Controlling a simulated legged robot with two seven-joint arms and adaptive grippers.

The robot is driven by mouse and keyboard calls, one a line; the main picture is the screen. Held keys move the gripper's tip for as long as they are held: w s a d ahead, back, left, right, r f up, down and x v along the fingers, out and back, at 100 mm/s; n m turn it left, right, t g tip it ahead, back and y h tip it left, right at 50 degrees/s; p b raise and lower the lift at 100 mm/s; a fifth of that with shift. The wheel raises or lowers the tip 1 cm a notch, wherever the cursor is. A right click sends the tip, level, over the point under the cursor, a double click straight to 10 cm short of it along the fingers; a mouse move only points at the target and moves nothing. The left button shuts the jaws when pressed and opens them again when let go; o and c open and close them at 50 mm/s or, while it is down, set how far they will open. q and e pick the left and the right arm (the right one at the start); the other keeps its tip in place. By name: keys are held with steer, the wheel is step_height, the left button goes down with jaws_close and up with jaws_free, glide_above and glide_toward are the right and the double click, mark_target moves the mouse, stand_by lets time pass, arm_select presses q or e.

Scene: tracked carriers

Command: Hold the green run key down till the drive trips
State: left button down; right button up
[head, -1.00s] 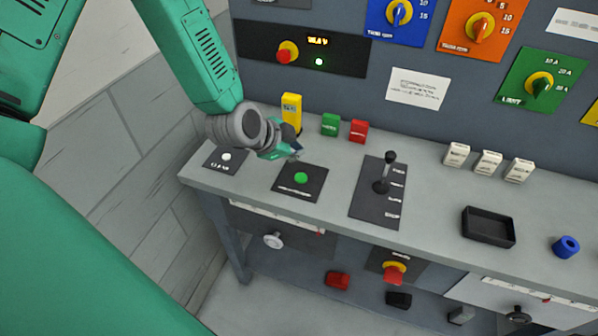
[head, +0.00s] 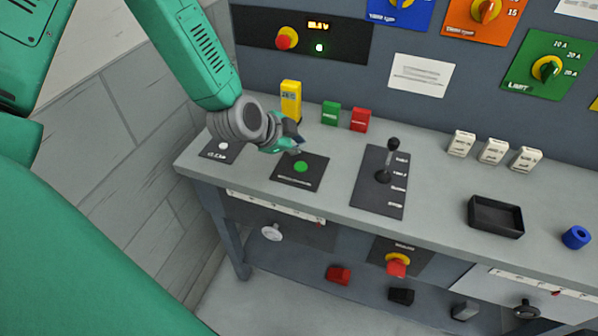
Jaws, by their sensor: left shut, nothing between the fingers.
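The green run key (head: 301,167) is a round green button on a black plate (head: 312,181) at the left part of the bench top. My left gripper (head: 297,148) is shut and empty. Its tip shows just above and behind the green key in the picture; I cannot tell how far above, but the key's face is uncovered. A display panel (head: 333,36) on the wall has a lit yellow readout, a small green lamp and a red knob on yellow. My right gripper is not in view.
A white button (head: 223,146) is on a plate to the left. A yellow block (head: 291,100), a green block (head: 330,113) and a red block (head: 360,119) stand behind. A black lever (head: 385,174) rises to the right, with a black tray (head: 496,216) beyond.

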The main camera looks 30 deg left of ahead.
mark_target(301, 167)
arm_select(q)
steer(key=f+b, duration=0.1)
steer(key=f, duration=0.1)
steer(key=d+f+b, duration=0.1)
steer(key=f, duration=0.1)
steer(key=shift+f+b, duration=0.2)
steer(key=shift+b, duration=0.2)
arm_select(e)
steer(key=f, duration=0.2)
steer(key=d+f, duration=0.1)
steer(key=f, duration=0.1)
arm_select(q)
steer(key=shift+a, duration=0.4)
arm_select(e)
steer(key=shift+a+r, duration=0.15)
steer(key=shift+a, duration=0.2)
arm_select(q)
steer(key=shift+d, duration=0.3)
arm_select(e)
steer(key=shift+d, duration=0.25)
arm_select(q)
steer(key=shift+a, duration=0.2)
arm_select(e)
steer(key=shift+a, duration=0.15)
arm_select(q)
steer(key=shift+d+f, duration=0.1)
steer(key=shift+d+f, duration=0.15)
steer(key=shift+f, duration=0.1)
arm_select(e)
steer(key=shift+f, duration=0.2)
